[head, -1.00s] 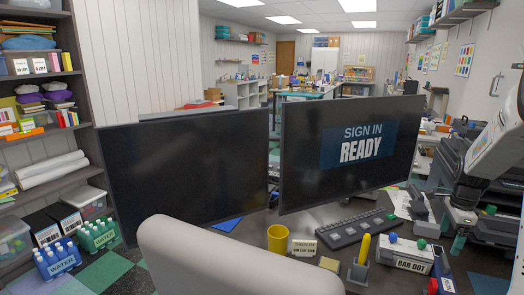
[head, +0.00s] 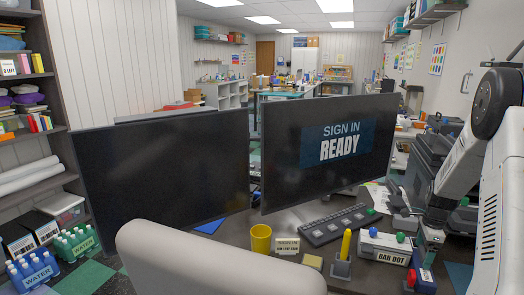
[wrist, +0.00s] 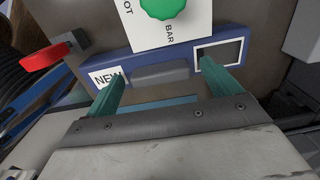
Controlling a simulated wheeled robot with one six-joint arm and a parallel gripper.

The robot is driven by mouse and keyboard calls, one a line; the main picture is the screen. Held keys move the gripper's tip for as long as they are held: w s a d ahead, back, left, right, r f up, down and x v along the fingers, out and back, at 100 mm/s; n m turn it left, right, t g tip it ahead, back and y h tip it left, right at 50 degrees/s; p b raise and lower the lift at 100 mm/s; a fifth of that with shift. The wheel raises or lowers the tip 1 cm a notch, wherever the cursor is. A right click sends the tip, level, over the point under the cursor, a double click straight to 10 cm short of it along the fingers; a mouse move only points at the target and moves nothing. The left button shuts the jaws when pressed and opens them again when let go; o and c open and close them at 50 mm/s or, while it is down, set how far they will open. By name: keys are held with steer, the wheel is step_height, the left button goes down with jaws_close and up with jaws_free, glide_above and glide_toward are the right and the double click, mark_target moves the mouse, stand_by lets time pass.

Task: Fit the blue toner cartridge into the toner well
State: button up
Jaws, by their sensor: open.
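The blue toner cartridge (wrist: 190,58) fills the upper part of the wrist view, with a "NEW" label, a grey raised grip and a dark framed window. In the head view the blue cartridge (head: 427,282) lies on the desk at the lower right, beside the "BAB DOT" box. My gripper (wrist: 163,70) is open, its teal fingers spread on either side of the grey grip and not closed on it. In the head view my gripper (head: 430,246) points down just above the cartridge. I cannot make out the toner well in either view.
A yellow pen in a holder (head: 343,255), a yellow mug (head: 261,238) and a keyboard (head: 338,223) are further left. Dark copier equipment (head: 428,170) stands behind my arm.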

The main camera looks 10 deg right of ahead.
mark_target(423, 251)
steer(key=c, duration=1.6)
steer(key=shift+o, duration=0.2)
steer(key=shift+r, duration=2)
steer(key=shift+r, duration=0.15)
